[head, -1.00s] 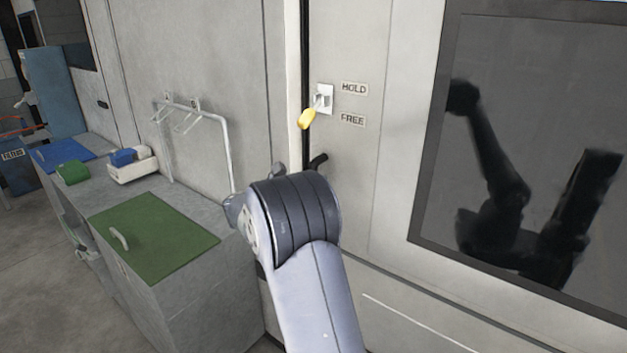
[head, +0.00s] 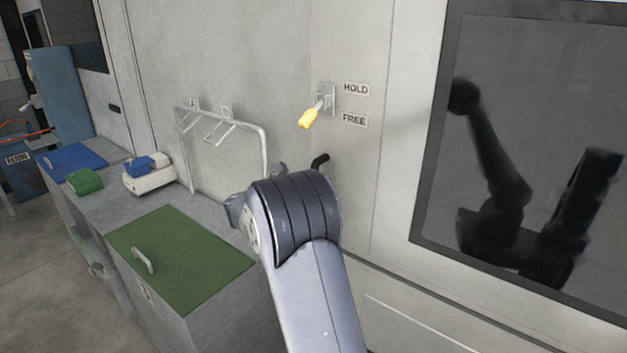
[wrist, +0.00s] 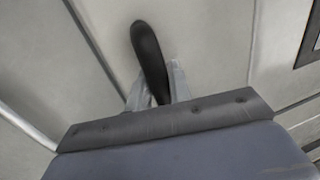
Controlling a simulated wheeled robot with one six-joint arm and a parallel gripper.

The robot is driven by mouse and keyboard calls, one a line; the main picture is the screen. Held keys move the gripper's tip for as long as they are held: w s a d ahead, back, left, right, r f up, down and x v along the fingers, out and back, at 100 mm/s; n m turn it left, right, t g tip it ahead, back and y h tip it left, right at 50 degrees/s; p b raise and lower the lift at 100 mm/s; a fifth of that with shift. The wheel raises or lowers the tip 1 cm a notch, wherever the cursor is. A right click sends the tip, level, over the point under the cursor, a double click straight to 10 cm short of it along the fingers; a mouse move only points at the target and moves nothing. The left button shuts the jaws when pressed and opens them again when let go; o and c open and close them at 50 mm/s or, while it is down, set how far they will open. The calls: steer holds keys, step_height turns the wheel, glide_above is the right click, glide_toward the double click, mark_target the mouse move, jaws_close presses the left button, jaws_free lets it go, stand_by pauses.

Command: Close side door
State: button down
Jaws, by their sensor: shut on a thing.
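The side door (head: 345,215) is a pale sliding panel with a large dark window (head: 530,150). Its left edge meets the grey wall (head: 240,70) with no dark gap showing in the head view. A black handle (head: 321,160) sticks up just behind my wrist; it also shows in the wrist view (wrist: 150,50). My gripper (wrist: 160,90) is shut on this handle, a pale finger on each side of its lower part. In the head view my arm hides the gripper. A yellow-tipped lever (head: 308,118) tilts down to the left beside the HOLD and FREE labels (head: 355,105).
To the left stands a grey bench (head: 195,215) with a green lid (head: 180,260), a blue mat (head: 75,160), a green block (head: 85,181) and a white-and-blue box (head: 148,178). A pale rail with hooks (head: 264,150) rises from it. Floor is clear at lower left.

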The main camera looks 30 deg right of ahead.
steer(key=shift+w+a+r, duration=0.1)
steer(key=c, duration=1.3)
jaws_free()
steer(key=shift+w, duration=0.15)
steer(key=shift+c, duration=0.2)
steer(key=s+a+b, duration=0.2)
steer(key=a, duration=0.8)
steer(key=shift+a+b, duration=0.3)
steer(key=shift+b, duration=0.05)
steer(key=shift+s, duration=0.1)
